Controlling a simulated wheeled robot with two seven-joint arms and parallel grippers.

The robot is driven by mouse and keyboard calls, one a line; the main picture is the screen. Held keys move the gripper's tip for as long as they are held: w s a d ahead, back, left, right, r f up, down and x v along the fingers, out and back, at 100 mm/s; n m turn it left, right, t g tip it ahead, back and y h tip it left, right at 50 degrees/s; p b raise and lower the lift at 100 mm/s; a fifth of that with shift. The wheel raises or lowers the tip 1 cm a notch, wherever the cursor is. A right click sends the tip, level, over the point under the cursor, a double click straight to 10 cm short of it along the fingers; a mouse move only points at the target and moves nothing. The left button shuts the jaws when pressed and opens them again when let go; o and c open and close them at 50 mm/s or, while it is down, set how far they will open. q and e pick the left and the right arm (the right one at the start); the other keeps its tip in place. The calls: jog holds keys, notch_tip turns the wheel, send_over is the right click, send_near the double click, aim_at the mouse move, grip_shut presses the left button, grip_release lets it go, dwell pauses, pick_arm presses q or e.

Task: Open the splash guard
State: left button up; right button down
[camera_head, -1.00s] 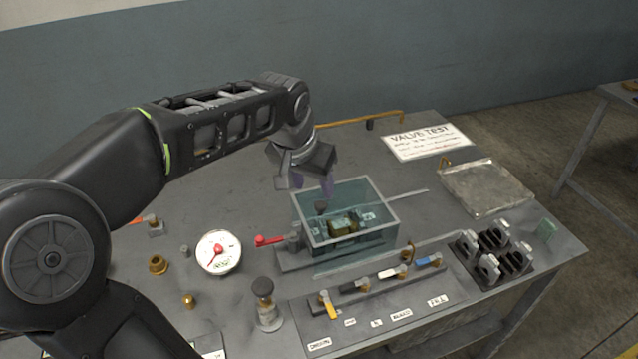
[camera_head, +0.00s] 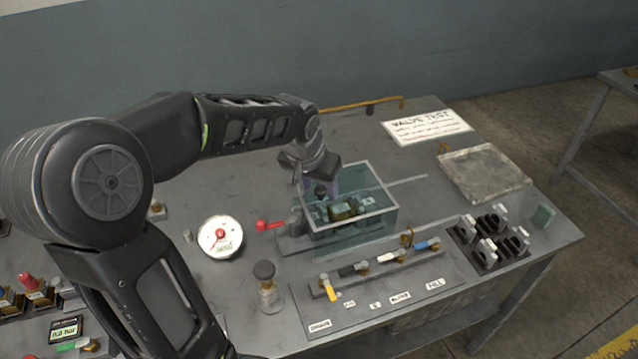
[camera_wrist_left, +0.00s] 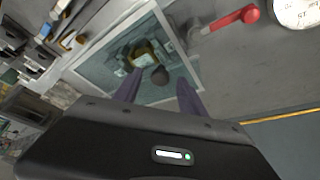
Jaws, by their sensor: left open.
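The splash guard (camera_head: 397,209) is a clear, bluish box with a pale grey rim in the middle of the bench. It also shows in the left wrist view (camera_wrist_left: 96,43). A brass-coloured valve part (camera_head: 343,211) sits inside it, seen through the clear walls. A dark round knob (camera_wrist_left: 159,76) is at the guard's edge nearest my gripper. My left gripper (camera_head: 319,190) points down at the guard's back left corner. Its purple fingers are apart, with the knob between them in the wrist view (camera_wrist_left: 158,88); contact cannot be told. My right gripper is not in view.
A red-handled valve (camera_head: 268,225) and a round gauge (camera_head: 220,236) are left of the guard. A metal plate (camera_head: 484,173) lies right. The bench behind the guard is mostly clear.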

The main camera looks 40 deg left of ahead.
pick_arm(q)
jog(key=shift+f, duration=0.1)
jog(key=shift+c, duration=0.4)
grip_shut()
dwell(1.0)
